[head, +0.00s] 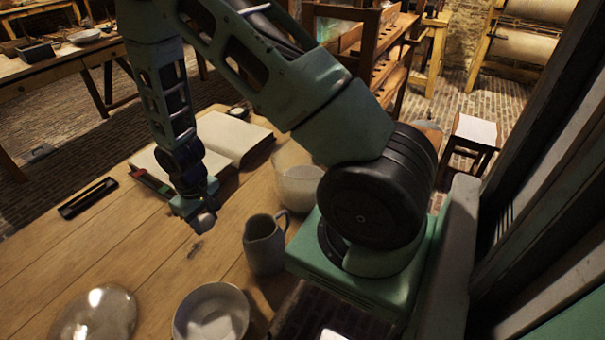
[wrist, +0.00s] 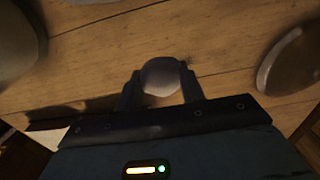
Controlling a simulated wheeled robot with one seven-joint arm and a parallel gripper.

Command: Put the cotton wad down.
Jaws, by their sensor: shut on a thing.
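The cotton wad (wrist: 161,76) is a pale, rounded lump between my two fingertips in the wrist view. My gripper (wrist: 161,90) is shut on it, with a finger on each side. In the head view my gripper (head: 203,222) points down over the wooden table (head: 150,255), left of the grey jug. The wad is too small to make out clearly there. Bare planks show beyond the wad in the wrist view; I cannot tell how high it is above them.
A grey jug (head: 264,246) and a whitish jar (head: 297,183) stand to the right. A white bowl (head: 210,313) and a glass dish (head: 95,318) are at the front. An open book (head: 233,137) and black tray (head: 88,198) lie behind. The table's middle is clear.

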